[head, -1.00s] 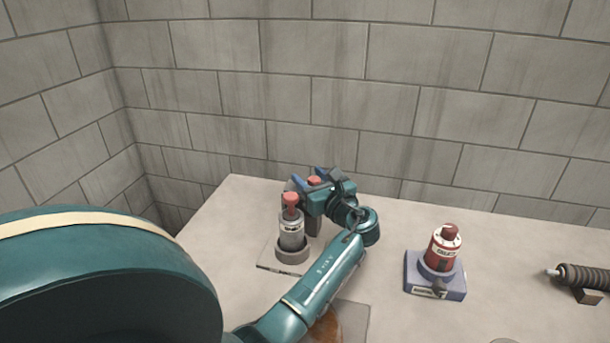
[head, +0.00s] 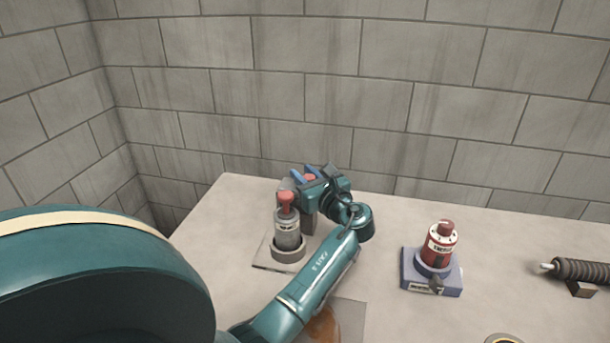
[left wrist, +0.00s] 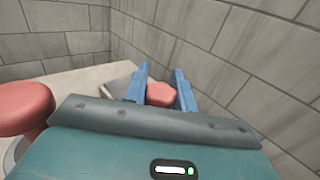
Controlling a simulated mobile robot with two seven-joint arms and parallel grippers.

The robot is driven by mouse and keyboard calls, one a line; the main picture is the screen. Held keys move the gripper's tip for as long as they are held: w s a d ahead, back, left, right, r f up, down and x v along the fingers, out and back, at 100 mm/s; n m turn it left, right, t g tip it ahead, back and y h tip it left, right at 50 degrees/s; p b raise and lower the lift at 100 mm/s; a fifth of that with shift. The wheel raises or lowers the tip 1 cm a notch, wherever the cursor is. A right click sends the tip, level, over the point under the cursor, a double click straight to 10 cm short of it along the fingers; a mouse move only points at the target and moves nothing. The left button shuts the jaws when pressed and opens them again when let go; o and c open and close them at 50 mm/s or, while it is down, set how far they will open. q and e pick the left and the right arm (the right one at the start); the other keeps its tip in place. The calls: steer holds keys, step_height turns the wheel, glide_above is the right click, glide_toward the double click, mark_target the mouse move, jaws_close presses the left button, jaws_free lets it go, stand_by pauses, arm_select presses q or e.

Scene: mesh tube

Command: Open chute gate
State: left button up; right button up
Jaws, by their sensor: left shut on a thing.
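My left gripper (head: 306,175) has its blue fingers closed on a red knob (head: 311,178) at the back of the table. In the left wrist view the red knob (left wrist: 160,94) sits between the two blue fingers (left wrist: 158,88). A grey block under the knob is partly hidden by the gripper. Just left and in front stands a grey cylinder (head: 287,236) with a red top, upright on a pale base plate. Its red top also shows at the left of the wrist view (left wrist: 22,106). I cannot make out which part is the chute gate. My right gripper is out of view.
A red cylinder (head: 441,243) stands on a blue-grey base (head: 432,283) to the right. A dark ribbed cylinder (head: 585,271) lies at the right edge. An orange-brown object (head: 323,326) is partly behind my arm. Block walls close off the table's back.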

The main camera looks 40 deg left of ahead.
arm_select(q)
jaws_close()
steer(key=d, duration=0.1)
steer(key=w+d, duration=0.2)
steer(key=shift+d+p, duration=0.25)
steer(key=shift+p, duration=0.05)
steer(key=o, duration=0.9)
jaws_free()
steer(key=shift+c, duration=0.2)
